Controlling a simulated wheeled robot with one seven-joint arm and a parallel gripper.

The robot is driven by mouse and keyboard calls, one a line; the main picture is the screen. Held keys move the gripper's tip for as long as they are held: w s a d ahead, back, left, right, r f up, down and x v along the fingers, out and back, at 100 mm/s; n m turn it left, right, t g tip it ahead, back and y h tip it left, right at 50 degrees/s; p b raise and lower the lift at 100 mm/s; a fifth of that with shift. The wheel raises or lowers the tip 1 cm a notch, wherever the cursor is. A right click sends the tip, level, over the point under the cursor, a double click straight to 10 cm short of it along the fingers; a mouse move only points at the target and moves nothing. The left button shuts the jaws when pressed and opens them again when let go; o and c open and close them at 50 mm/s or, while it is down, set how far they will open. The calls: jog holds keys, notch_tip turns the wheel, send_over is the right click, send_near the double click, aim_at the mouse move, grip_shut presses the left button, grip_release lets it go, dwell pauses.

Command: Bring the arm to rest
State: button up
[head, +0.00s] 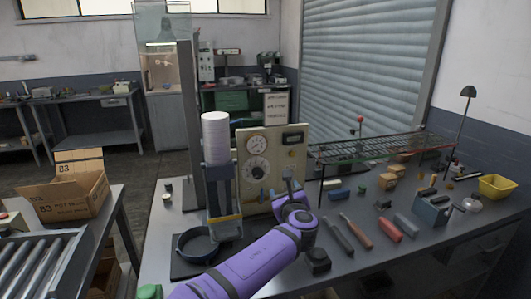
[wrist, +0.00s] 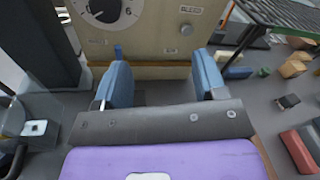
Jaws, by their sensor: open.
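My purple arm reaches up from the bottom of the head view, and my gripper (head: 289,190) is in front of the lower part of a beige gauge panel (head: 295,143). In the wrist view, the two blue fingers of my gripper (wrist: 161,80) stand wide apart with nothing held between them. The panel (wrist: 160,45) shows just beyond the fingertips, with a dial at its upper left. I cannot tell how close the fingertips are to it. A dark round pan (head: 197,243) sits on a black base left of my arm, apart from my gripper.
A column stand with a white cylinder (head: 215,137) rises left of the panel. A wire rack (head: 385,150), hand tools, a red block (head: 390,230), a blue-grey toolbox (head: 432,209) and a yellow bin (head: 497,187) occupy the bench's right. A cardboard box (head: 70,197) stands at left.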

jog(key=d+f+m+g+h, duration=0.2)
jog(key=d+m, duration=0.4)
jog(key=s+d+f+m+g+h, duration=0.1)
jog(key=d+f+m+g+h, duration=0.1)
jog(key=d+m, duration=0.4)
jog(key=s+d+f+m+g+h, duration=0.1)
jog(key=d+f+m+g+h, duration=0.1)
jog(key=d+m, duration=0.3)
jog(key=shift+s+d+m+g+h, duration=0.2)
jog(key=shift+d+m+g+h, duration=0.2)
jog(key=shift+d+h, duration=0.5)
jog(key=s+d+r+m+g+y, duration=0.2)
jog(key=s+r+m, duration=0.9)
jog(key=s+r, duration=0.3)
jog(key=s+d+r+m+g+y, duration=0.3)
jog(key=s+r+m, duration=0.9)
jog(key=s, duration=0.8)
notch_tip(320, 180, up, 4)
jog(key=shift+s+d+f+m+y, duration=0.15)
jog(key=shift+s+f+m+y, duration=0.05)
jog(key=shift+f+m+y, duration=0.1)
